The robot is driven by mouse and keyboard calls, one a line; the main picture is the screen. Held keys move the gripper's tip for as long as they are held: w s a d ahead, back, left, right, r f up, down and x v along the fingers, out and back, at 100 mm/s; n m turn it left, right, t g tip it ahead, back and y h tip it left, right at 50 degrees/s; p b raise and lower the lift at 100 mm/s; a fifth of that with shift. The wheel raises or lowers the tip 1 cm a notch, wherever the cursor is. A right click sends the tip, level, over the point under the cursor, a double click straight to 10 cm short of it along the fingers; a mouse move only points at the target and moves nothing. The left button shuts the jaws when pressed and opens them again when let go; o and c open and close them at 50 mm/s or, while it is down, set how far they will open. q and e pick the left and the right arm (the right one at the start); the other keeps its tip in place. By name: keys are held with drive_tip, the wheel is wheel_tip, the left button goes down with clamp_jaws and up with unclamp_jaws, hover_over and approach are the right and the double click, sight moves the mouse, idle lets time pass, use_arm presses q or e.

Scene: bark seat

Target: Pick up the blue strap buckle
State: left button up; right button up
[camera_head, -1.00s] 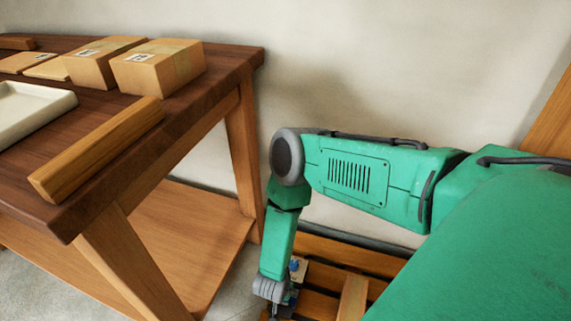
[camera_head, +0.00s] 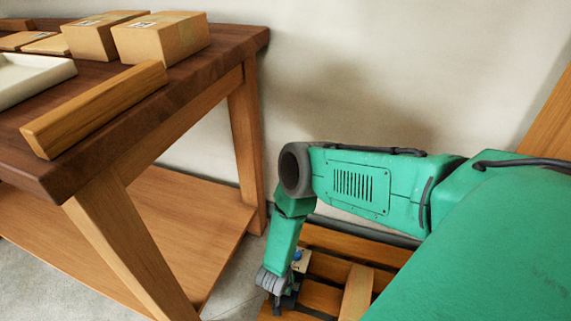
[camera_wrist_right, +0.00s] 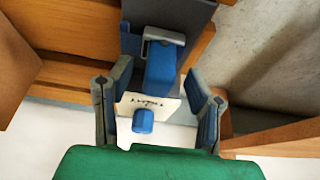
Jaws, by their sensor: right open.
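The blue strap buckle (camera_wrist_right: 162,66) shows in the right wrist view, a blue block with a grey metal loop at its top, against a dark grey panel. My right gripper (camera_wrist_right: 158,82) is open, with one finger on each side of the buckle's lower end; I cannot tell whether they touch it. A white card (camera_wrist_right: 168,105) with dark writing and a blue knob (camera_wrist_right: 143,121) show between the fingers. In the head view my right gripper (camera_head: 285,299) is small and dark above wooden slats, and the buckle cannot be made out clearly. My left gripper is out of view.
Wooden slats (camera_head: 325,298) lie below my right arm beside the wall. A wooden table (camera_head: 190,75) at left holds cardboard boxes (camera_head: 165,38), a white tray (camera_head: 30,80) and a wooden bar (camera_head: 95,108). Bare floor shows between table and slats.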

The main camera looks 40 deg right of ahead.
drive_tip(key=shift+a+r, duration=0.15)
drive_tip(key=shift+a, duration=0.05)
drive_tip(key=c, duration=1.1)
drive_tip(key=shift+s+d+f, duration=0.1)
drive_tip(key=shift+d+f, duration=0.15)
drive_tip(key=shift+d, duration=0.35)
